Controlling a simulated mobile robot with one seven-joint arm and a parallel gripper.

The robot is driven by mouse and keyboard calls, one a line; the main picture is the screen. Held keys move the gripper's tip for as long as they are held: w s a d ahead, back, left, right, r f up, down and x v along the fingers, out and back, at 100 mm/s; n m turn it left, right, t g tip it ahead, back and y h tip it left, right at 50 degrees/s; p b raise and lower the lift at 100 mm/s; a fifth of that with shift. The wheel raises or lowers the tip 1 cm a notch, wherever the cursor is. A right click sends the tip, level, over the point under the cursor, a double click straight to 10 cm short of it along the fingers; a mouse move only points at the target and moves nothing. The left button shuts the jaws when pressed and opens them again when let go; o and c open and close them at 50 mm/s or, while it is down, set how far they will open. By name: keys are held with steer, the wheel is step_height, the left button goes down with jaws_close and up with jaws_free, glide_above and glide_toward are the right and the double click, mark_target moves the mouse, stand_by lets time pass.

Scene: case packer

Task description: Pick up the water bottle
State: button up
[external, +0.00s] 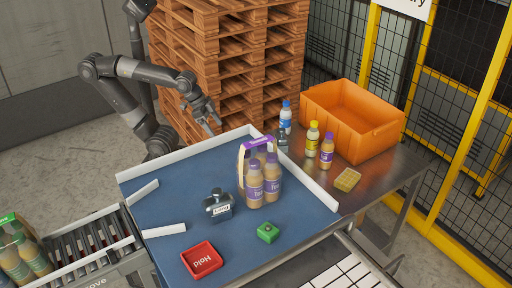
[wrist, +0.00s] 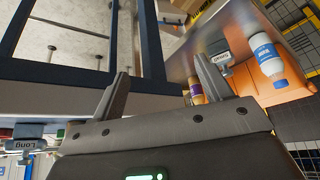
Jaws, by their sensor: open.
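The water bottle (external: 286,118) stands upright near the back of the steel table, with a blue cap and a blue and white label. In the wrist view, the water bottle (wrist: 267,57) shows at the upper right, appearing tilted. My gripper (external: 213,118) hangs in the air left of the bottle, near the blue mat's back edge. In the wrist view, my gripper (wrist: 163,78) has its two fingers wide apart with nothing between them. The bottle lies outside and to the right of the fingers.
A grey labelled block (external: 281,143) stands close beside the bottle. A yellow bottle (external: 312,139), a purple-labelled bottle (external: 327,152) and an orange crate (external: 374,144) stand to its right. A white rail (external: 316,194) edges the blue mat (external: 180,222). Stacked pallets (external: 232,60) rise behind.

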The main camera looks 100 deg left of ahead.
steer(key=shift+o, duration=0.3)
steer(key=n+g, duration=0.1)
glide_toward(285, 111)
steer(key=a, duration=0.1)
steer(key=x, duration=0.5)
steer(key=shift+s+a+f, duration=0.1)
steer(key=shift+a+f, duration=0.1)
steer(key=shift+f, duration=0.05)
steer(key=x, duration=0.2)
steer(key=a+x, duration=0.1)
steer(key=x, duration=0.1)
steer(key=shift+s+f, duration=0.1)
steer(key=shift+f, duration=0.3)
steer(key=shift+w+f+y, duration=0.3)
steer(key=shift+f, duration=0.25)
steer(key=shift+c, duration=0.2)
